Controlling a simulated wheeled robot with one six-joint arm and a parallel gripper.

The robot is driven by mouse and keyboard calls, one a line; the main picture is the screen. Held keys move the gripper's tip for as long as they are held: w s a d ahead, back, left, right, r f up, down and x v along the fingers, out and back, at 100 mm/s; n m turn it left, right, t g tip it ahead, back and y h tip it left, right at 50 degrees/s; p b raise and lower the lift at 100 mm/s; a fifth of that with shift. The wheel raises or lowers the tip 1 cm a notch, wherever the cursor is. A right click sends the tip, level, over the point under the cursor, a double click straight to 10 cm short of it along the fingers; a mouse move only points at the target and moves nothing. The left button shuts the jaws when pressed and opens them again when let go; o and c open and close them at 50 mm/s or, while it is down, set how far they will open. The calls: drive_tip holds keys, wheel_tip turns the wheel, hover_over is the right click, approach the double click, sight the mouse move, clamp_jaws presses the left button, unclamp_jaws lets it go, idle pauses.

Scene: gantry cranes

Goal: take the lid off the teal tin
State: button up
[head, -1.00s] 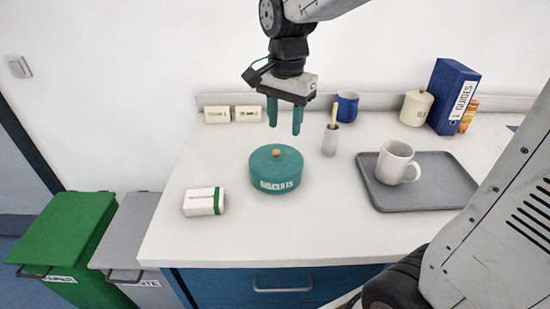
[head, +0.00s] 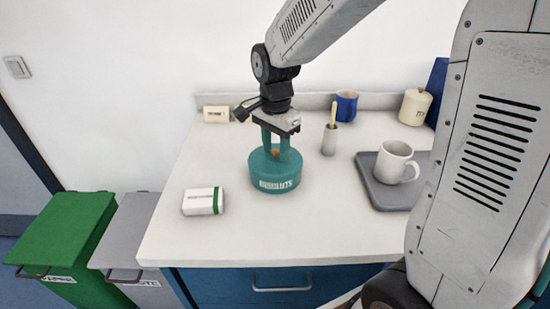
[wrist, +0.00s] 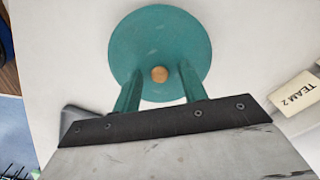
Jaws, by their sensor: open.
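The teal tin (head: 270,186) stands upright on the counter with its lid (wrist: 160,35) on. The lid has a small orange-brown knob (wrist: 160,74) at its centre, which shows between my fingers in the head view. My gripper (head: 275,150) points down over the lid. Its two teal fingers are open, one on each side of the knob, with gaps between them and the knob in the wrist view. Whether the fingertips touch the lid I cannot tell. The tin's lettering is partly readable on its front.
A white and green box (head: 203,201) lies left of the tin on the counter (head: 225,240). A grey holder (head: 329,142) stands behind right, and a white mug (head: 396,160) sits on a grey tray (head: 378,192). A blue mug (head: 347,105) and a cream canister (head: 415,107) are at the back.

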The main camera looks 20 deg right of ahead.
clamp_jaws()
drive_tip(key=shift+r, duration=0.2)
